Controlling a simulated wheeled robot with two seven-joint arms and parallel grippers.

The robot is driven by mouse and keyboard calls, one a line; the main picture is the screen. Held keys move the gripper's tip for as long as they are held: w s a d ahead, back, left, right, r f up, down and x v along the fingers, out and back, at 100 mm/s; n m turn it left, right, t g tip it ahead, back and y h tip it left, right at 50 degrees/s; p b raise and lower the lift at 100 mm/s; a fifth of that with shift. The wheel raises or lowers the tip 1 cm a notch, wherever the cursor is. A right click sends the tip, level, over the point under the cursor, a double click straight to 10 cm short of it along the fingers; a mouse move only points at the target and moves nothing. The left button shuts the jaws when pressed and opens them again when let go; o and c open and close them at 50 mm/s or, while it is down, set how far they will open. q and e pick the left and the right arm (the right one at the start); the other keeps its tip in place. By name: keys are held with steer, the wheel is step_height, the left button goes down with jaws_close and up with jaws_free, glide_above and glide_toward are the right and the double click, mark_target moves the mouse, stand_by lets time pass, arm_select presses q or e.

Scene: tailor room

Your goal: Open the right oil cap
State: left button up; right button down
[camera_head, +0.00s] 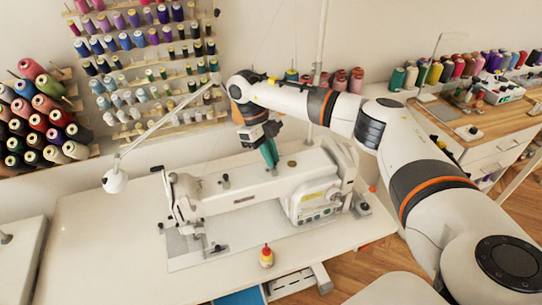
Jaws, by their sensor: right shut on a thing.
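The white sewing machine (250,191) stands on its table, its top arm running from the needle head at left to the motor end at right. My right gripper (271,160) reaches down from above onto the middle of this top. Its teal fingers are shut on a small oil cap, which they mostly hide. A dark round disc (292,163) sits on the machine top just right of the fingers, apart from them. Whether the held cap is turned or lifted cannot be told. My left gripper is not in view.
A lamp (116,181) on a thin arm hangs left of the machine. A small yellow bottle with a red tip (266,257) stands at the table's front. Thread racks (150,60) line the wall behind. The white table (110,245) is clear at front left.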

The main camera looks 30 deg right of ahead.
steer(key=shift+w+r, duration=0.1)
stand_by(0.4)
steer(key=c, duration=1.4)
jaws_free()
steer(key=shift+c, duration=0.2)
steer(key=shift+w+r, duration=0.1)
steer(key=shift+r, duration=0.15)
steer(key=v, duration=1.1)
steer(key=shift+a+r, duration=0.15)
steer(key=shift+r, duration=0.05)
steer(key=shift+f, duration=0.1)
